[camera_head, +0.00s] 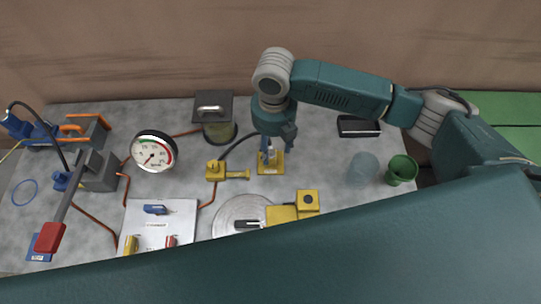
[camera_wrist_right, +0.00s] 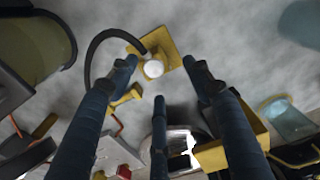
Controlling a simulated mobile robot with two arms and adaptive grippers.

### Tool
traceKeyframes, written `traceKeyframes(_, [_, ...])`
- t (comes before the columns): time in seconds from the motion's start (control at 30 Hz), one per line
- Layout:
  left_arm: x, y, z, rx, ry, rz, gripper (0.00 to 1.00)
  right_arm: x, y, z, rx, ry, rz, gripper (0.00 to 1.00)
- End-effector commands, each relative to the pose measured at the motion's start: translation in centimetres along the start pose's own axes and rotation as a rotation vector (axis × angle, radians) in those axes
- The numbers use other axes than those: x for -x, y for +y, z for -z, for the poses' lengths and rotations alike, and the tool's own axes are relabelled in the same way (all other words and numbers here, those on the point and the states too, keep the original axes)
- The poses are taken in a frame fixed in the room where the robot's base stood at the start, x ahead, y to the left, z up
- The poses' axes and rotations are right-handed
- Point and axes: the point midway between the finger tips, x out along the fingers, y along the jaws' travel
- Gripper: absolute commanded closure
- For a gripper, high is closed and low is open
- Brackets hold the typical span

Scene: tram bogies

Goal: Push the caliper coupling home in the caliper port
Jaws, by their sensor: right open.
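My right gripper (camera_head: 268,146) points down over a yellow square plate (camera_head: 272,164) in the middle of the bench. In the right wrist view its dark fingers (camera_wrist_right: 161,75) are spread and empty. A round white-topped part (camera_wrist_right: 153,69), possibly the caliper coupling, shows between the fingertips, at the plate's edge (camera_wrist_right: 166,45). A black hose (camera_wrist_right: 92,57) loops away from beside it; the hose also shows in the head view (camera_head: 236,144). I cannot tell whether the fingers touch the part, how deep it sits, or which part is the caliper port. My left gripper is out of view.
A yellow fitting (camera_head: 226,172) lies left of the plate. A silver disc (camera_head: 240,213) with a yellow block (camera_head: 295,209) sits in front. A pressure gauge (camera_head: 155,151), a lidded canister (camera_head: 214,118), a clear cup (camera_head: 363,167) and a green cup (camera_head: 401,170) stand around.

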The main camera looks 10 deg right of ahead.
Motion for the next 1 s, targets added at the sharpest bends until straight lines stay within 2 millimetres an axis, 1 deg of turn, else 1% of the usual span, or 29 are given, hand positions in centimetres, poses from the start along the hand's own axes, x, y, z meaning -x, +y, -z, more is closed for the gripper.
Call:
traceKeyframes(0.1, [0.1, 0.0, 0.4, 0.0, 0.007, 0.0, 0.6, -0.3, 0.0, 0.0, 0.0, -0.001, 0.0, 0.5])
traceKeyframes(0.37, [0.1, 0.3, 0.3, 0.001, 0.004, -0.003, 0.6, -0.4, 0.0, 0.0, 0.0, -0.001, 0.0, 0.5])
traceKeyframes(0.47, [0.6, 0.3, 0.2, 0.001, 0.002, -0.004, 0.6, -1.3, 0.3, 0.1, -0.001, 0.001, 0.001, 0.5])
traceKeyframes(0.6, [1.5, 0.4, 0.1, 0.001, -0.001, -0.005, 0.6, -3.4, 0.8, 0.2, 0.0, 0.003, 0.002, 0.5])
traceKeyframes(0.73, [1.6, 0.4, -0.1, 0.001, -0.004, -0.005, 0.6, -5.0, 0.7, 0.0, -0.001, 0.0, 0.002, 0.5])
traceKeyframes(0.83, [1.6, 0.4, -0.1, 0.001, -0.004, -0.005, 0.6, -5.5, 0.7, 0.1, 0.001, -0.001, 0.001, 0.5])
traceKeyframes(1.0, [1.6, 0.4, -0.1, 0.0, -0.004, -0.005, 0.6, -5.6, 0.7, 0.0, 0.001, -0.002, 0.0, 0.5])
